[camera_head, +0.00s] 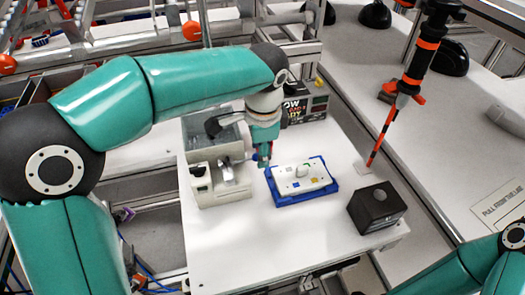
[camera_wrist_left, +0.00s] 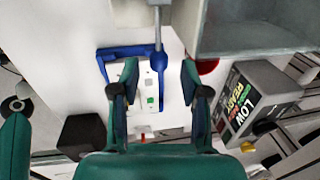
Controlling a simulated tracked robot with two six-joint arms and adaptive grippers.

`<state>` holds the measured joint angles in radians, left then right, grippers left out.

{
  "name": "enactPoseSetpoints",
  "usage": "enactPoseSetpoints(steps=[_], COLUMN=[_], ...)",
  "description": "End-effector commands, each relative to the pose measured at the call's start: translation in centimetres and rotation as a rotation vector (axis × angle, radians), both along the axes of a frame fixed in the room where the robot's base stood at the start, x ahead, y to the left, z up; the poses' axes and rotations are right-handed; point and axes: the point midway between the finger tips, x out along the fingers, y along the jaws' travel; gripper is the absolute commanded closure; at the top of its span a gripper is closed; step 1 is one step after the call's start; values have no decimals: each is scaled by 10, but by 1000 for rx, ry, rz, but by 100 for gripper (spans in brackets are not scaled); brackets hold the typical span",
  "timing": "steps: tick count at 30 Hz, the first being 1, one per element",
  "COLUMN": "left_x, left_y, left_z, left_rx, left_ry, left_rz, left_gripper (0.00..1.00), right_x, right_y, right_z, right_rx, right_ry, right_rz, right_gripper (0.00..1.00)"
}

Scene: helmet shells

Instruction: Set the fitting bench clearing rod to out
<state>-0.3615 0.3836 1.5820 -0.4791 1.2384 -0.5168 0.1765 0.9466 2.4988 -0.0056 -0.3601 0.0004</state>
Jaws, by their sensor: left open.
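A thin grey rod with a blue ball end (camera_wrist_left: 158,60), which looks like the clearing rod, comes in from the top of the left wrist view. Its ball lies between the fingertips of my left gripper (camera_wrist_left: 158,76), with space on both sides. The gripper (camera_head: 264,160) is open and points down beside the beige bench machine (camera_head: 222,188) in the head view. There the rod is mostly hidden by the gripper, and its exact setting cannot be read. My right gripper is out of view; only my right arm shows at the lower right.
A blue tray (camera_head: 332,187) holding a white plate (camera_head: 300,178) lies right of the gripper. A dark box (camera_head: 376,206) stands at the table's right. A display box (camera_head: 306,106) stands behind. A black-and-orange pole (camera_head: 384,132) rises at the right. The front of the white table (camera_head: 250,245) is clear.

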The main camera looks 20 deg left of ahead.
Motion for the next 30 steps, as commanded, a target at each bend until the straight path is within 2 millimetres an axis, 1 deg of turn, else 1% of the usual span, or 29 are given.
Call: enactPoseSetpoints(steps=[4,12,14,18,21,30], left_x=[1,1,1,1,1,2], left_y=[1,1,1,1,1,1], left_z=[-8,-9,-8,-8,-8,-8], left_rx=[0,0,0,-1,0,0], left_ry=[0,0,0,-1,-1,-4], left_rz=[0,0,0,0,0,0], left_gripper=[55,55,63,86,100,100], right_x=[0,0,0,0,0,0], right_y=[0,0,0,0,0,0], right_z=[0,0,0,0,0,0], right_rx=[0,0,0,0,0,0], right_ry=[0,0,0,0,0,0], right_rz=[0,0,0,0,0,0], right_gripper=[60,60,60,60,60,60])
